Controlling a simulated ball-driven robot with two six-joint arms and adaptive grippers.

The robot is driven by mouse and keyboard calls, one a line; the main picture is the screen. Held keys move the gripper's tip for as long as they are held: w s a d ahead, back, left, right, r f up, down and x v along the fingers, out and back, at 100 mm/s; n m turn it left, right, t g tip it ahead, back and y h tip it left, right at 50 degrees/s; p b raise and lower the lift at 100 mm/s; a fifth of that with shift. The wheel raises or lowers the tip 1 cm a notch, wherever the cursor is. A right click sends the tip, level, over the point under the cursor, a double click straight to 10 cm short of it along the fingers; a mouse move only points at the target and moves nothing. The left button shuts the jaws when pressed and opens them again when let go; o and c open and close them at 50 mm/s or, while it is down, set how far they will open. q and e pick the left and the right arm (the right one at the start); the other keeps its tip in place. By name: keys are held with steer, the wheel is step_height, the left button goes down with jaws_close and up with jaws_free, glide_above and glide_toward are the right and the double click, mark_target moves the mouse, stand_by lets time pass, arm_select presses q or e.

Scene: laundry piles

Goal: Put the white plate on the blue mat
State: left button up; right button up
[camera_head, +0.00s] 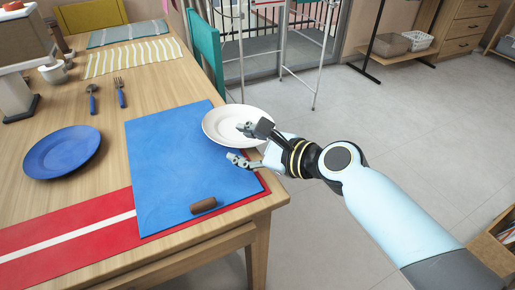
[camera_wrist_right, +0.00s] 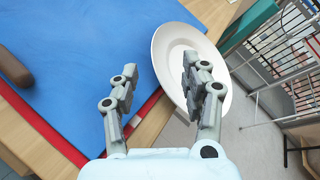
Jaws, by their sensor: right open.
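The white plate (camera_head: 225,122) is at the right edge of the table, and it also shows in the right wrist view (camera_wrist_right: 168,42). Its left part overlaps the edge of the blue mat (camera_head: 165,160), and its right part reaches past the table edge over the floor. I cannot tell whether it rests flat. My right gripper (camera_head: 240,143) is open at the near side of the plate. In the right wrist view (camera_wrist_right: 160,72), its right finger is in front of the plate and its left finger is in front of the mat's edge. My left gripper is not in view.
A red cloth with a white stripe (camera_head: 60,250) lies partly under the mat. A blue plate (camera_head: 62,152), a fork (camera_head: 120,92) and a spoon (camera_head: 92,99) are to the left. A teal chair (camera_head: 206,50) stands behind.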

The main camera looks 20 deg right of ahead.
mark_target(220, 140)
steer(key=b+x, duration=0.1)
steer(key=x, duration=0.5)
jaws_close()
stand_by(0.3)
